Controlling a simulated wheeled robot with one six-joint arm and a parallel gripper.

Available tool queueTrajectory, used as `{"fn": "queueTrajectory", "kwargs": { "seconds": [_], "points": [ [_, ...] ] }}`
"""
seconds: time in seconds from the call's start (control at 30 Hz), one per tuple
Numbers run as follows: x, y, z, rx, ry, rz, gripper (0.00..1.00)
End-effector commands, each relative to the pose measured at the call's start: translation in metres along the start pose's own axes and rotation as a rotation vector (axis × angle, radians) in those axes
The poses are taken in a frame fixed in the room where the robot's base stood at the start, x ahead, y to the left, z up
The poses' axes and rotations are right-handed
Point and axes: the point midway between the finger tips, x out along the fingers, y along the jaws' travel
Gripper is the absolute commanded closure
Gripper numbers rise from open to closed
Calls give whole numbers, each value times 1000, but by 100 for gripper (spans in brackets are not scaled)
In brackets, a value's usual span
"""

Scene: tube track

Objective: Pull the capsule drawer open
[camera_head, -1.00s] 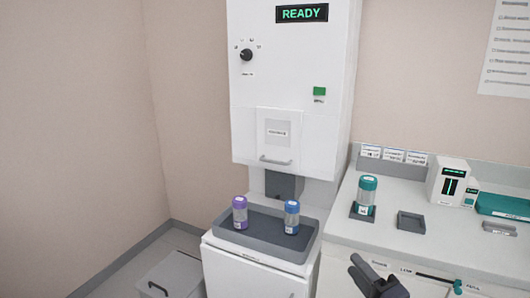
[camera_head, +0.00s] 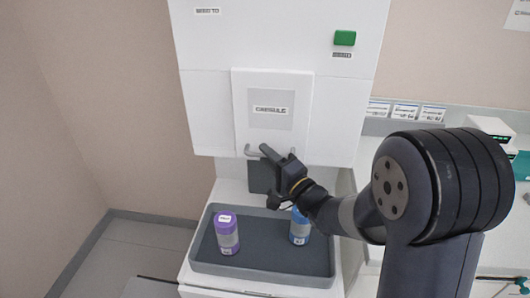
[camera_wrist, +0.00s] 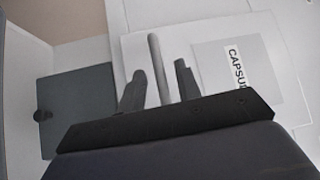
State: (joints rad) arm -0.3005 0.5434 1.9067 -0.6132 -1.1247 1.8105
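In the wrist view, the handle (camera_wrist: 157,62) stands between the two fingers of my gripper (camera_wrist: 160,85), with a visible gap on each side. The fingers are apart, not closed on the bar. The drawer front (camera_wrist: 205,42) looks shut. My fingers hide part of the handle in the head view.
Below the drawer, a dark grey tray (camera_head: 206,262) holds a purple-capped capsule (camera_head: 227,233) and a blue-capped capsule (camera_head: 299,228), the latter partly behind my arm. A green button (camera_head: 345,38) is on the cabinet above right. A counter lies at right.

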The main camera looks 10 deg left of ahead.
Motion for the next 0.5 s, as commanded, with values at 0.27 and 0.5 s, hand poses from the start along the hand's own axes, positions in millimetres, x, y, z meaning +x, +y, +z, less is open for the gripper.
{"fn": "queueTrajectory", "kwargs": {
  "seconds": [0.27,0.5],
  "points": [
    [14,0,0,0,-1,0,68],
    [14,0,0,0,0,0,72]
  ]
}}
